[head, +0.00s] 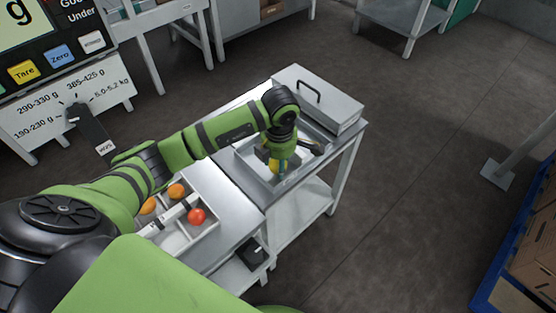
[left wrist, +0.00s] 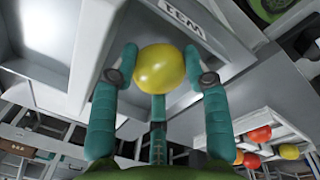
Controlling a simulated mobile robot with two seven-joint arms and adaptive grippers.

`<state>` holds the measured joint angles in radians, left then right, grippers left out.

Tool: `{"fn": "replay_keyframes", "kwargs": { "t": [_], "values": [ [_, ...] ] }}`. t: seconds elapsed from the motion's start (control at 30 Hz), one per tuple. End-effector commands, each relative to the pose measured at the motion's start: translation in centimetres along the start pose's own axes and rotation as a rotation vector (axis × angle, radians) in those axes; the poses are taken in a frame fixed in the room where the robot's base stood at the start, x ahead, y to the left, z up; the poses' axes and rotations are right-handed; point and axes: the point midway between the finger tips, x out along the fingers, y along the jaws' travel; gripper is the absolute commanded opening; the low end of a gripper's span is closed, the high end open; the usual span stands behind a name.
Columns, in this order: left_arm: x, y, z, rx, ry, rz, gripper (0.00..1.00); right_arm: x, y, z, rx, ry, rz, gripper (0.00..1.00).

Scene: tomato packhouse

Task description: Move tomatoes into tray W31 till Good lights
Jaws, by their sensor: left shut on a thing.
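My left gripper (head: 279,168) is shut on a yellow tomato (left wrist: 160,74), with its teal fingers on both sides of the fruit. In the head view the gripper points down over a metal basin (head: 242,158), and only a little yellow shows there. A white divided tray (head: 206,236) holds a red tomato (head: 196,215) and orange tomatoes (head: 176,190), partly hidden by my left arm. In the left wrist view a red tomato (left wrist: 259,134) and others lie at the lower right. I cannot read W31 on any tray. My right gripper is out of view.
A display panel (head: 60,55) reads "g", with Good and Under beside it; no lit lamp is visible. Below is a weight-range dial (head: 78,112).

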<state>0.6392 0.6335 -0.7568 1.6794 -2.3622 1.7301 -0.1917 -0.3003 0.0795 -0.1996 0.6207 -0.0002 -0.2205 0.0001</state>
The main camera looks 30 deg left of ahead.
Motion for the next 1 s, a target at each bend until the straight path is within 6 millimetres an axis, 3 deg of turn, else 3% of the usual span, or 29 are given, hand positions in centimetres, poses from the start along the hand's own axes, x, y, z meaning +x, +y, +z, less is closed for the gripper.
{"fn": "replay_keyframes", "kwargs": {
  "t": [0.97,1.0],
  "values": [
    [0.36,-0.05,0.00,0.000,0.000,0.000,0.31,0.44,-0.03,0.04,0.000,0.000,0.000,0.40],
    [0.36,-0.05,0.00,0.000,0.000,0.000,0.55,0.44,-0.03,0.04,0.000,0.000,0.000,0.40]
  ]
}}
